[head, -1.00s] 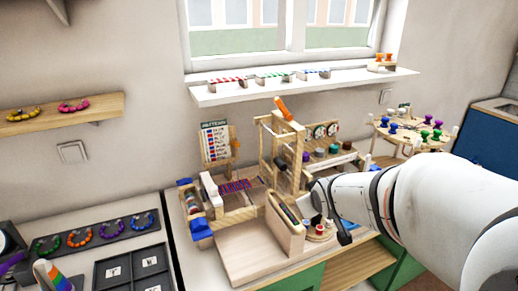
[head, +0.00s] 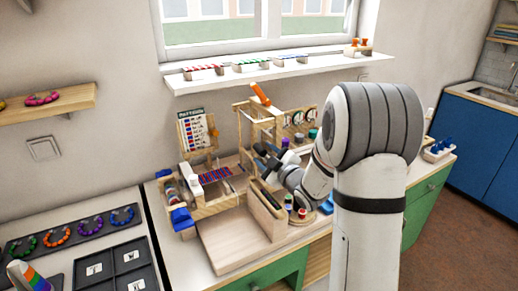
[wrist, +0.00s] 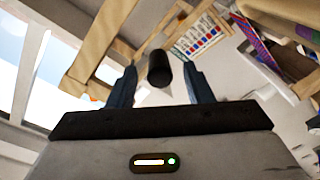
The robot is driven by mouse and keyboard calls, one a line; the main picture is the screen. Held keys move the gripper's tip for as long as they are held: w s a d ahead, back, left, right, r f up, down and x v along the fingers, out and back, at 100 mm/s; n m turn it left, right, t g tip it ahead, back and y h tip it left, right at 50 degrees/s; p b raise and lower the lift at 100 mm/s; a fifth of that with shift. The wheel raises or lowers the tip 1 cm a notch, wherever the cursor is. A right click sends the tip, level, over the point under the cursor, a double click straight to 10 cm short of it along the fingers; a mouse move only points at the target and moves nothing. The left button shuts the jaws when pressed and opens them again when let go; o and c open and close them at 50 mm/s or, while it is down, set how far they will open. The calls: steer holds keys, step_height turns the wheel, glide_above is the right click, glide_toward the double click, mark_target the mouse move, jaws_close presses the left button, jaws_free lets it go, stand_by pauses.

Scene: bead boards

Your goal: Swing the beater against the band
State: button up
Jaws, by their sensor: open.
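The band (head: 215,174), a red and blue beaded strip, lies on the wooden loom left of my gripper; it also shows in the wrist view (wrist: 258,48). Upright wooden frames (head: 246,112) stand behind the gripper. A dark cylindrical knob (wrist: 158,70) sits between my fingers in the wrist view, with pale wooden bars (wrist: 112,40) beyond. It looks like the beater's grip, but I cannot be sure. My gripper (head: 266,160) is open, one finger on each side of the knob, with gaps visible. The beater's foot is hidden.
An orange-tipped lever (head: 260,94) rises above the loom. A pattern card (head: 197,131) stands at its left back. A wooden block with a dark slot (head: 266,212) stands just below my gripper. The pale board (head: 228,240) in front is clear.

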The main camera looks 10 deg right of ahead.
mark_target(259, 150)
steer(key=x, duration=0.4)
steer(key=shift+p, duration=0.35)
steer(key=shift+c, duration=0.6)
jaws_close()
